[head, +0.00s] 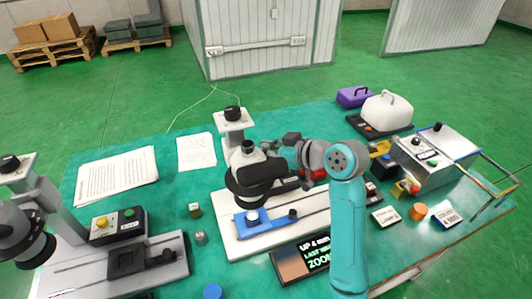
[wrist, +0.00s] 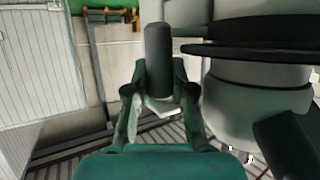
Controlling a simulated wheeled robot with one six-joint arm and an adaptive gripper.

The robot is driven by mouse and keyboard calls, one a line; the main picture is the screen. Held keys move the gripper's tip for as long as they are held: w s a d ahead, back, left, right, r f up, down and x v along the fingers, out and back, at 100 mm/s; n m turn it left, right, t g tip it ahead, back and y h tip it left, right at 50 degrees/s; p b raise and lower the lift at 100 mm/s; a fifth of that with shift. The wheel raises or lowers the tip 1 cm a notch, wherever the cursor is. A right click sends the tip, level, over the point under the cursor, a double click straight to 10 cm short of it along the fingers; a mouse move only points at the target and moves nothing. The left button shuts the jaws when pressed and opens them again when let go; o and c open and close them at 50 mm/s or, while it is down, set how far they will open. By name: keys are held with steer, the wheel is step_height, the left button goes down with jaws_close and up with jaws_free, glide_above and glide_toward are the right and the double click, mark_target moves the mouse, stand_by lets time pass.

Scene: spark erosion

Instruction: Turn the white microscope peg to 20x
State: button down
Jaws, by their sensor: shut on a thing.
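The white microscope (head: 234,125) stands in the middle of the table, with a black ring and a grey head. My gripper (head: 285,141) reaches in from the right beside its head. In the wrist view, my gripper (wrist: 159,78) is shut on a dark grey cylindrical peg (wrist: 158,45). A small white part shows between the fingers below it. The microscope's pale body and black disc (wrist: 260,52) fill the right of that view. I cannot read any magnification mark, so the peg's setting cannot be told.
A grey microscope (head: 25,235) stands at the left. A blue block (head: 251,222) rests on the white microscope's base. Papers (head: 117,176) lie at the back left.

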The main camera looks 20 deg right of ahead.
steer(key=shift+s+d+m+t+h, duration=0.3)
steer(key=shift+s+m+t+h, duration=0.2)
steer(key=shift+m+h, duration=0.4)
steer(key=shift+s+d+m+t+h, duration=0.35)
steer(key=shift+s+m+h, duration=0.2)
steer(key=shift+m+h, duration=0.35)
steer(key=c, duration=1.2)
jaws_free()
steer(key=shift+c, duration=0.2)
steer(key=v, duration=0.7)
steer(key=shift+s, duration=0.2)
